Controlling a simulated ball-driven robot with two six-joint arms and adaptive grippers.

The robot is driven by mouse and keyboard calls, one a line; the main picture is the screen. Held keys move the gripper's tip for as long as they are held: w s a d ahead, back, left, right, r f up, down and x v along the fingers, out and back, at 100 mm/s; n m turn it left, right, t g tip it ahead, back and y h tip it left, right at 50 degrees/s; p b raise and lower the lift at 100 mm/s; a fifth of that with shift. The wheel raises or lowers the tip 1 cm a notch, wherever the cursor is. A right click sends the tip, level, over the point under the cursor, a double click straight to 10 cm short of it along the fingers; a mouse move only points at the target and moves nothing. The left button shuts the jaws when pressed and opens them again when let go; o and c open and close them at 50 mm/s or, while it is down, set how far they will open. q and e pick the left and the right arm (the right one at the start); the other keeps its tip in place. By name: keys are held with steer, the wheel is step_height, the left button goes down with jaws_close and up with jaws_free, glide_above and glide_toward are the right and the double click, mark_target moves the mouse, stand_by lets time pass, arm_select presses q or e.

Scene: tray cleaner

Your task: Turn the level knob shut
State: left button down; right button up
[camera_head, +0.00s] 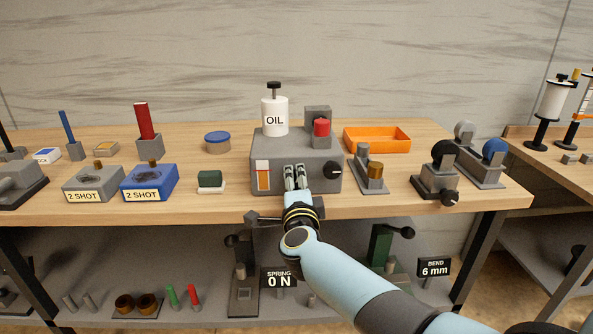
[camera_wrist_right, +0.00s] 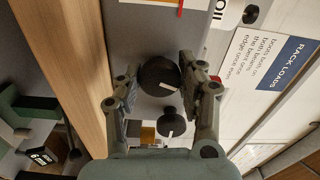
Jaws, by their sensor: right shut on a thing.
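A grey machine block (camera_head: 275,145) stands on the bench with a white OIL bottle (camera_head: 275,115) on top and an amber level window (camera_head: 263,178) at its front left. My right gripper (camera_head: 296,178) is at the middle of the front face. In the wrist view its fingers (camera_wrist_right: 158,80) are closed on a round black knob (camera_wrist_right: 156,73) with a white mark, which the gripper hides in the head view. A second black knob (camera_head: 332,170) sits to its right, free; it also shows in the wrist view (camera_wrist_right: 171,122). My left gripper is not in view.
An orange tray (camera_head: 377,139) and a brass-topped fixture (camera_head: 374,171) are to the right. A green pad (camera_head: 210,180) and two boxes labelled 2 SHOT are to the left. Bare bench lies in front of the block's left side.

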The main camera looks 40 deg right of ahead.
steer(key=shift+f+n+p, duration=0.1)
steer(key=shift+n+p, duration=1.1)
steer(key=shift+n, duration=0.6)
steer(key=o, duration=1.2)
steer(key=v, duration=1.2)
steer(key=shift+s, duration=0.1)
